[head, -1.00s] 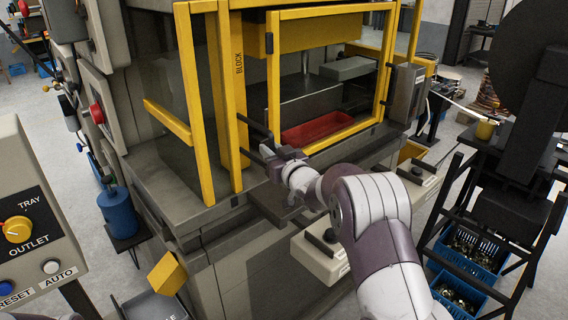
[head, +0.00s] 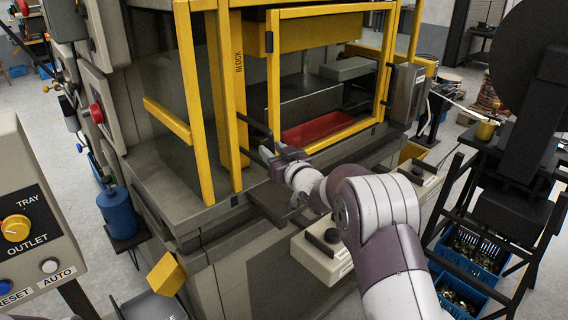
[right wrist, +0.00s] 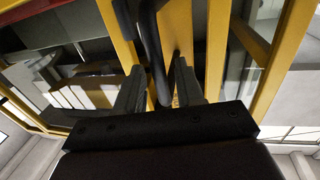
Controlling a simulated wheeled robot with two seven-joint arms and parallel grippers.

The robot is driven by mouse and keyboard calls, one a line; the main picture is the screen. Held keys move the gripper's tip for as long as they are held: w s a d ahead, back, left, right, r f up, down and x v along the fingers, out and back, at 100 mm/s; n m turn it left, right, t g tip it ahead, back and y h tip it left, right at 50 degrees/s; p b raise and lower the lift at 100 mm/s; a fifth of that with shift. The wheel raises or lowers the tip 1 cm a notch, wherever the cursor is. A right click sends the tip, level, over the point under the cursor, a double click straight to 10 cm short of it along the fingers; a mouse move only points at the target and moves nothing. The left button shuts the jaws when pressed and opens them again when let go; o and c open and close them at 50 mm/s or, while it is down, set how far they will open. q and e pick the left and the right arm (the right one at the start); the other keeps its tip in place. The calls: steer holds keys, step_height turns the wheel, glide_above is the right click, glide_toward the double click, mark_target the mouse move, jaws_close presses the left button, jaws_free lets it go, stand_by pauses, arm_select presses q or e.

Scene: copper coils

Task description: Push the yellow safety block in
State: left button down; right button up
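A tall yellow post (head: 233,75) marked BLOCK stands at the front of the press, left of the yellow-framed door. A black handle (head: 254,125) sticks out beside it. My right gripper (head: 266,154) is in front of the press by the post's lower part and the handle. In the right wrist view, the fingers (right wrist: 157,88) are apart, with the dark handle bar (right wrist: 154,45) running between them. I cannot tell whether either finger touches it. Yellow uprights (right wrist: 178,40) show behind. My left gripper is out of view.
The yellow door frame (head: 273,85) surrounds an opening with a red tray (head: 318,130). A yellow cube (head: 166,273) is at the lower left, near a control panel (head: 32,225). A button box (head: 322,257) juts out below my right arm. A dark rack (head: 478,225) stands right.

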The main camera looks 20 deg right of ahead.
steer(key=s+d+b, duration=0.2)
steer(key=s+b, duration=0.1)
steer(key=s, duration=0.7)
steer(key=shift+s, duration=0.2)
steer(key=s+d+f+m+g+h, duration=0.1)
steer(key=s+d+f+g+h, duration=0.1)
steer(key=s+f+g, duration=0.35)
steer(key=s+d+f+m+g+h, duration=0.1)
steer(key=s+d+f+g+h, duration=0.15)
steer(key=f, duration=0.65)
steer(key=s+a+f+g, duration=0.2)
steer(key=s+a, duration=0.1)
steer(key=s, duration=0.3)
steer(key=s+a+f+g, duration=0.2)
steer(key=s+a+g, duration=0.1)
steer(key=s, duration=0.4)
steer(key=s+a+f+g+y, duration=0.1)
steer(key=s+a+f+g, duration=0.1)
steer(key=s, duration=0.5)
steer(key=shift+a+f+g, duration=0.3)
steer(key=shift+a+g, duration=0.3)
steer(key=shift+a, duration=0.6)
